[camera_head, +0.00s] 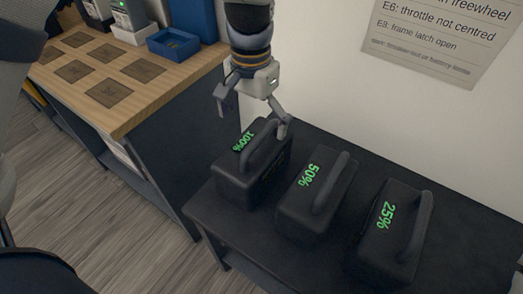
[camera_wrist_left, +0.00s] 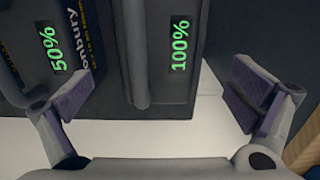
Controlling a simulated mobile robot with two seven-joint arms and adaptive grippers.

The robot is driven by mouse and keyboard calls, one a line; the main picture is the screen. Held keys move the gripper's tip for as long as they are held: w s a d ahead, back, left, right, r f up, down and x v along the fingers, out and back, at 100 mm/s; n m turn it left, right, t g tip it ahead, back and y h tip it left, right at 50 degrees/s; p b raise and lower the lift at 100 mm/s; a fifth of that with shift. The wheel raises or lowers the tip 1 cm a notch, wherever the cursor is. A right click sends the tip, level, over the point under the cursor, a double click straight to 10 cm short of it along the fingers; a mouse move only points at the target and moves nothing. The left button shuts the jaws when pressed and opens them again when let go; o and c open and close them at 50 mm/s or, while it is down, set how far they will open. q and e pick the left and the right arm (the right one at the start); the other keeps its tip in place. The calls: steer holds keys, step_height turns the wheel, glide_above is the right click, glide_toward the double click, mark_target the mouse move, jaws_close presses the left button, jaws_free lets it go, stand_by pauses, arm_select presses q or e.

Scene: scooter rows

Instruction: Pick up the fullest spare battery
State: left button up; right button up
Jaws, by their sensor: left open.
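Three black batteries with carry handles and green readouts stand in a row on a dark bench. The 100% battery (camera_head: 236,178) is leftmost in the head view, the 50% battery (camera_head: 305,213) is in the middle and the 25% battery (camera_head: 380,245) is on the right. My left gripper (camera_head: 254,112) is open and empty, just above the handle of the 100% battery. In the left wrist view the 100% battery (camera_wrist_left: 180,85) and its handle lie between my open fingers, with the 50% battery (camera_wrist_left: 40,60) to the left. My right gripper is not in view.
The dark bench (camera_head: 470,235) has bare room at its right and front edge. A wooden-topped counter (camera_head: 150,95) stands at the left with dark square pads and a blue tray (camera_head: 173,43). A wall with a printed notice (camera_head: 440,40) is close behind.

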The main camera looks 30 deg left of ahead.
mark_target(255, 157)
arm_select(q)
step_height(255, 157, down, 10)
steer(key=shift+s+d+r+b, duration=0.15)
steer(key=shift+s+r+b, duration=0.05)
steer(key=shift+s+b, duration=0.25)
steer(key=shift+w+r, duration=0.15)
steer(key=c, duration=1.8)
